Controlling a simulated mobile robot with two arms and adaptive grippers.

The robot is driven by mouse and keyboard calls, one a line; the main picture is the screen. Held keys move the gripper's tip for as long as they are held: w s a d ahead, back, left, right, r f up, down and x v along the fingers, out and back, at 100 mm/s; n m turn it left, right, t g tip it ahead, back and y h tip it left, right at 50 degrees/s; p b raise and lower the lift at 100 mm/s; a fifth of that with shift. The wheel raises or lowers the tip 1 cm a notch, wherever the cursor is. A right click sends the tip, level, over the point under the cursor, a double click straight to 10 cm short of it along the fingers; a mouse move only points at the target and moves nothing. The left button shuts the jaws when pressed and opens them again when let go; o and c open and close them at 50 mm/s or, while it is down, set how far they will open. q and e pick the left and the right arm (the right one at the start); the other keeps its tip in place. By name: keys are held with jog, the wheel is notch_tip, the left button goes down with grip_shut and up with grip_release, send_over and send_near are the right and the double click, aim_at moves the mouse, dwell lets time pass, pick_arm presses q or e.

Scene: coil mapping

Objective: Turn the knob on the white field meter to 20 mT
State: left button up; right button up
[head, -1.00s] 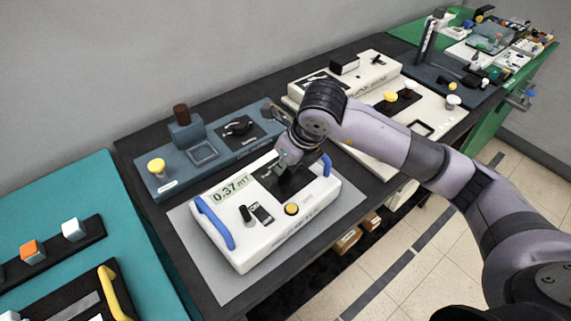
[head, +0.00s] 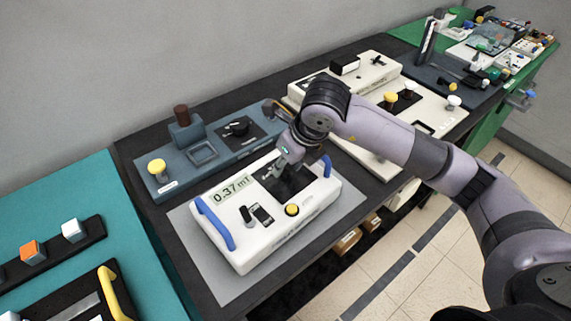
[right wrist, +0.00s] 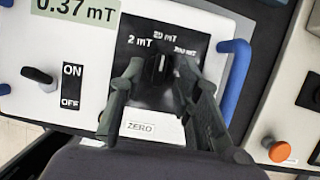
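The white field meter (head: 262,236) lies on a grey mat in the head view, its display (head: 232,188) reading 0.37 mT. In the right wrist view, its black knob (right wrist: 159,73) sits on a dark panel marked 2 mT, 20 mT and 200 mT. The knob's white mark points up, at the 20 mT label (right wrist: 165,36). My right gripper (head: 277,171) is over the panel. In the right wrist view my right gripper (right wrist: 159,66) is open, a finger on each side of the knob with visible gaps. My left gripper is out of view.
The meter has blue handles (head: 215,224), a yellow button (head: 292,209) and an ON/OFF switch (right wrist: 38,77). A blue-grey device (head: 190,165) stands behind it, and a cream device (head: 375,68) to the right. A teal table (head: 95,190) is at left.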

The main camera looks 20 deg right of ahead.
jog(key=v, duration=1)
jog(key=shift+r, duration=0.25)
jog(key=shift+s+d, duration=0.15)
jog(key=shift+s+f, duration=0.1)
